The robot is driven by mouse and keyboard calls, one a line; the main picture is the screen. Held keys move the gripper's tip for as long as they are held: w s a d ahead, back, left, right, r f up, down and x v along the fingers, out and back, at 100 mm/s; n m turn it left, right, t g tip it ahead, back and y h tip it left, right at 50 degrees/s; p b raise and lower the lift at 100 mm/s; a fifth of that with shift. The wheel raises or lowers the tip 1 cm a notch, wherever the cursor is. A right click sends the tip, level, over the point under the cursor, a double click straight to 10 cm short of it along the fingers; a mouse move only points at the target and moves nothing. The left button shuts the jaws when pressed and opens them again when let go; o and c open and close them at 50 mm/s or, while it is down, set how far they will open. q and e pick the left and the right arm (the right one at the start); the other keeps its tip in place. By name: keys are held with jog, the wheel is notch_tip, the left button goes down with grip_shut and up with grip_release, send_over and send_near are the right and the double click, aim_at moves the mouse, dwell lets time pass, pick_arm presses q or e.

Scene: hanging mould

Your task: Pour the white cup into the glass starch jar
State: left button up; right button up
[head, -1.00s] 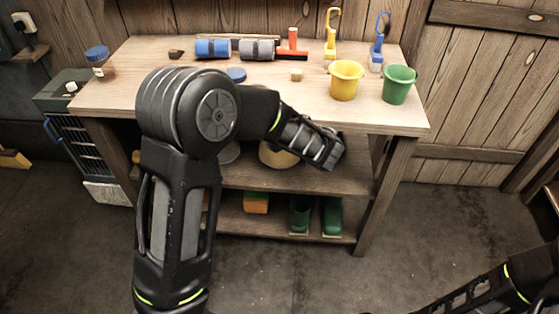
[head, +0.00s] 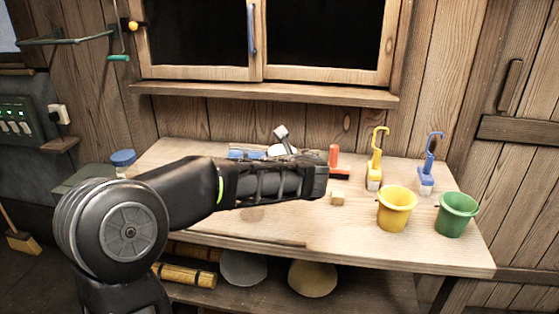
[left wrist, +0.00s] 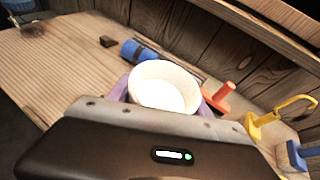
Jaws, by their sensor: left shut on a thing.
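The white cup (left wrist: 166,86) sits between the purple-padded fingers of my left gripper (left wrist: 164,98) in the left wrist view. Its open mouth faces the camera and its inside is white; I cannot tell the contents. In the head view a white part of the cup (head: 284,150) shows beyond my left forearm, above the bench. A clear jar with a blue lid (head: 123,160) stands at the bench's left end; I cannot tell whether it is the starch jar. My right gripper is out of view.
A window ledge (head: 270,94) overhangs the back. The bench front is mostly clear.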

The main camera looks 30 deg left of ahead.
pick_arm(q)
jog(key=shift+a, duration=0.15)
jog(key=shift+s+a+r+n+t+h+p, duration=0.2)
jog(key=shift+a+n+t+h+p, duration=0.6)
jog(key=shift+n+h+p, duration=1.4)
jog(key=shift+s+a+f+n+t+h+p, duration=0.2)
jog(key=shift+a+n+t+h+p, duration=0.6)
jog(key=shift+n+h+p, duration=1.35)
jog(key=shift+s+a+r+n+t+h+p, duration=0.35)
jog(key=shift+n+t+h+p, duration=0.75)
jog(key=shift+n+h+p, duration=1.1)
jog(key=shift+a+f+n+b, duration=0.1)
jog(key=shift+f+n+b, duration=0.05)
jog(key=shift+n+b, duration=0.2)
